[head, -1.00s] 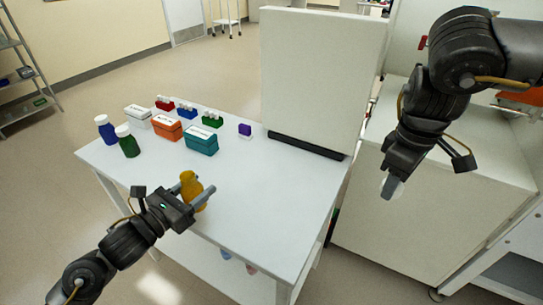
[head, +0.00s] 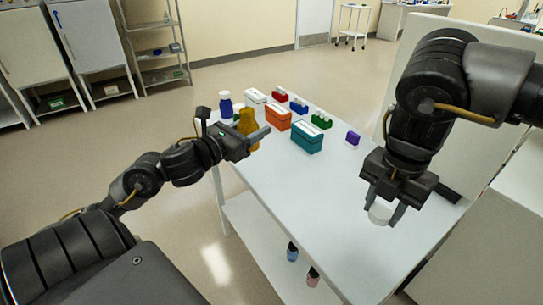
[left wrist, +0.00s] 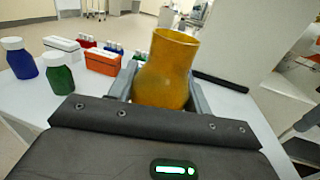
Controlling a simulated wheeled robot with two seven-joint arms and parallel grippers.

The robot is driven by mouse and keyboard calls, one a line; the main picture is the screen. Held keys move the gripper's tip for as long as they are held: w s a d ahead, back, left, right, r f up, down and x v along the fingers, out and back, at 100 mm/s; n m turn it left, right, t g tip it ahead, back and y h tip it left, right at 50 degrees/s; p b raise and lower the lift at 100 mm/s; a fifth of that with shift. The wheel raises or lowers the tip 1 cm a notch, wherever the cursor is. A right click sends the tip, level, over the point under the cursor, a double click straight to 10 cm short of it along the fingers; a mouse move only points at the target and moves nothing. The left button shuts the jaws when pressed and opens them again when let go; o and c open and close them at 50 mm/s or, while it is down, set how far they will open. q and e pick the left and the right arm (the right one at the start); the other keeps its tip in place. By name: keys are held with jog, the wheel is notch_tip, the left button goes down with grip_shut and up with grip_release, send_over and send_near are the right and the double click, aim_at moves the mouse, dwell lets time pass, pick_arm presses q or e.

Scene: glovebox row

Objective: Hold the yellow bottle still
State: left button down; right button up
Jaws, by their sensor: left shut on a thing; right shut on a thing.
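The yellow bottle (head: 247,122) is upright between the fingers of my left gripper (head: 254,139), near the left edge of the white table (head: 330,195). The left wrist view shows it close up (left wrist: 166,68), with an open top and no cap on it. A gripper finger shows on each side of it, and its lower part is hidden. I cannot tell whether its base touches the table. My right gripper (head: 384,210) is shut on a small white thing that looks like a cap (head: 380,212), apart from the bottle and to its right.
A blue bottle (head: 226,104) and a green bottle (left wrist: 60,75) stand beside the yellow one. White (head: 256,96), orange (head: 277,117) and teal (head: 307,137) boxes stand behind, with small vial racks and a purple item (head: 352,138). The table's middle is clear.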

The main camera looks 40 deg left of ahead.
pick_arm(q)
jog(key=w+a+f, duration=0.3)
jog(key=w+f, duration=0.1)
jog(key=w, duration=0.5)
pick_arm(e)
jog(key=shift+r+p, duration=0.4)
pick_arm(q)
send_over(272, 154)
jog(key=f, duration=0.3)
jog(key=s+f, duration=0.1)
jog(key=f, duration=0.1)
jog(key=shift+d, duration=0.1)
pick_arm(e)
jog(key=shift+r, duration=0.1)
pick_arm(q)
jog(key=shift+w+f, duration=0.3)
jog(key=shift+f, duration=0.1)
notch_tip(272, 154, down, 3)
jog(key=shift+w+r+p, duration=0.1)
jog(key=shift+w+p, duration=0.05)
jog(key=shift+p, duration=0.3)
pick_arm(e)
jog(key=shift+r, duration=0.4)
pick_arm(q)
jog(key=shift+f, duration=0.25)
pick_arm(e)
jog(key=shift+f, duration=0.1)
